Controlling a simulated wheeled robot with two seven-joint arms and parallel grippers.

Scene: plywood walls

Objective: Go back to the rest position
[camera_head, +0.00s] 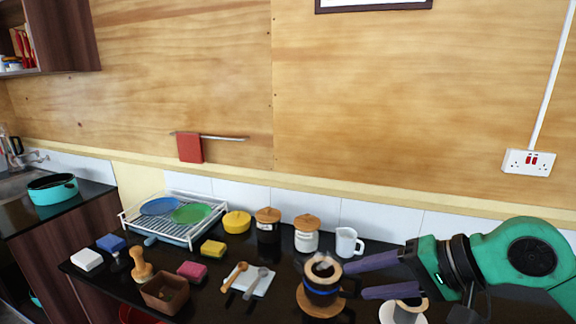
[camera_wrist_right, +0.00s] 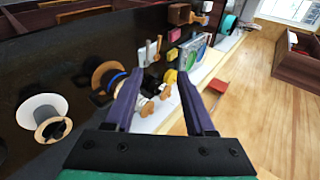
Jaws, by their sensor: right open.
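My right gripper (camera_head: 357,278) comes in from the right in the head view, above the right part of the black counter. Its two purple fingers are apart with nothing between them. In the right wrist view the open fingers (camera_wrist_right: 157,88) point along the counter. A black cup with a blue band and a wooden ring (camera_head: 322,280) stands on a wooden saucer just left of the fingertips. Whether a finger touches the cup is hard to tell. My left gripper is not in view.
A white jug (camera_head: 348,243) and two wooden-lidded jars (camera_head: 306,236) stand behind the cup. A white saucer (camera_head: 388,312) is below my right gripper. A dish rack (camera_head: 128,222), sponges and a brown box (camera_head: 165,294) fill the left side. The wall is behind.

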